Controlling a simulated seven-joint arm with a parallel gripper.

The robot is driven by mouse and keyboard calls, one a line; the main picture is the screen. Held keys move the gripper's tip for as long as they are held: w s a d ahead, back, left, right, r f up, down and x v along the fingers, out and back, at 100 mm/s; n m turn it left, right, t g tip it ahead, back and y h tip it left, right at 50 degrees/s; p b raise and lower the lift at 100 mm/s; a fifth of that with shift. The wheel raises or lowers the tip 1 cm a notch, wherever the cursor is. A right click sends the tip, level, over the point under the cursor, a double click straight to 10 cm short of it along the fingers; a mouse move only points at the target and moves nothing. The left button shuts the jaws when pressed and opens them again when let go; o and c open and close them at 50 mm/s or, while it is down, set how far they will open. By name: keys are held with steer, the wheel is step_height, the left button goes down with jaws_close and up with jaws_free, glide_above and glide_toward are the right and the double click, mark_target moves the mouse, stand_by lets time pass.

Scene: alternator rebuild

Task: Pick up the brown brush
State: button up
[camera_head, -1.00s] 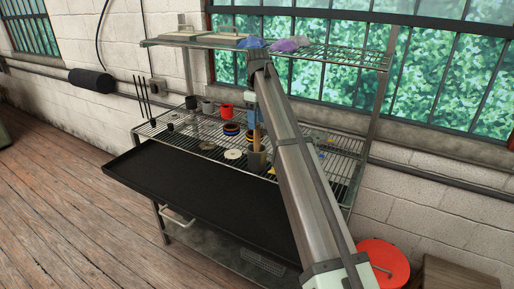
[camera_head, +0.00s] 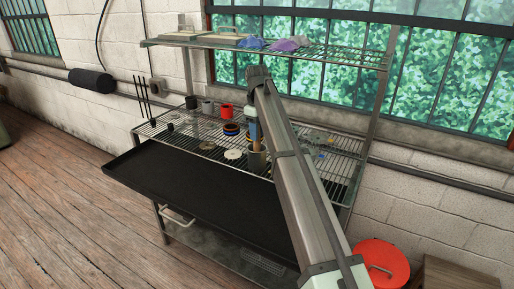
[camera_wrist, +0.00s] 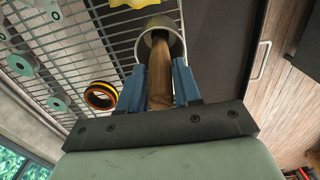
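The brown brush (camera_wrist: 160,75) stands handle-up in a round, light-rimmed cup (camera_wrist: 178,45); its lower end is hidden inside the cup. In the head view the brush handle (camera_head: 257,144) shows beside my gripper (camera_head: 253,138), above the grey cup (camera_head: 257,160) on the wire shelf. In the wrist view my gripper's two blue fingers (camera_wrist: 160,72) stand on either side of the handle. They look open, with only a narrow gap to the wood; contact is not clear.
A black-and-yellow ring (camera_wrist: 101,96) lies near the cup. Wire shelf (camera_head: 205,150) also carries a red part (camera_head: 226,110), a pale disc (camera_head: 234,154) and several small parts. A black tray (camera_head: 200,200) lies in front. An upper shelf (camera_head: 340,58) overhangs behind.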

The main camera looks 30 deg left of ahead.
jaws_close()
steer(key=shift+r, duration=0.1)
